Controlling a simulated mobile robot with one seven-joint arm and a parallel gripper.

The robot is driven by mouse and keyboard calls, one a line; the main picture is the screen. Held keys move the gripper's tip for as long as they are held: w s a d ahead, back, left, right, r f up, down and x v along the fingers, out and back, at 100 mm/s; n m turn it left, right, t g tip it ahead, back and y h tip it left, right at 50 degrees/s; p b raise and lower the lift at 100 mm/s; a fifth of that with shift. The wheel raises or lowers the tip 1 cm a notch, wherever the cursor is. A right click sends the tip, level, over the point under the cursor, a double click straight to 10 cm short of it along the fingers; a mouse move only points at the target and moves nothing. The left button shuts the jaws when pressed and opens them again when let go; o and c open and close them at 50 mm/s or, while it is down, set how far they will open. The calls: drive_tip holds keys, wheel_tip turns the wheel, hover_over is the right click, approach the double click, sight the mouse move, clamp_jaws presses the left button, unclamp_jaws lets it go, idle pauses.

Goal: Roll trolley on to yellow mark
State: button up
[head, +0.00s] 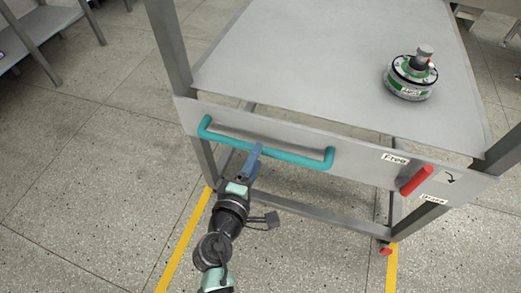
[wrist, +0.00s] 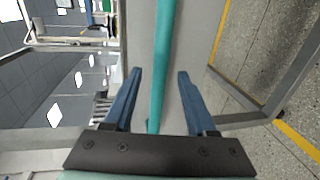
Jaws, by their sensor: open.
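The grey metal trolley (head: 300,140) stands in front of me, with a teal bar handle (head: 265,146) across its near side. My gripper (head: 254,152) is at the handle's middle. In the wrist view, my gripper (wrist: 157,92) is open, with one blue finger on each side of the teal handle (wrist: 162,60); I cannot tell whether either finger touches it. A red lever (head: 416,181) sits at the right of the near panel, between the labels "Free" (head: 395,158) and "Brake" (head: 433,199). Yellow floor lines (head: 186,243) run along the floor on the left and at the right (head: 391,268).
A round hub motor (head: 409,78) with green parts stands on the trolley's top at the right. A grey shelf or bench (head: 45,22) is at the upper left. The tiled floor left of the trolley is clear.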

drive_tip(key=shift+b+x, duration=0.35)
drive_tip(key=shift+x, duration=1.8)
drive_tip(key=shift+c, duration=0.2)
clamp_jaws()
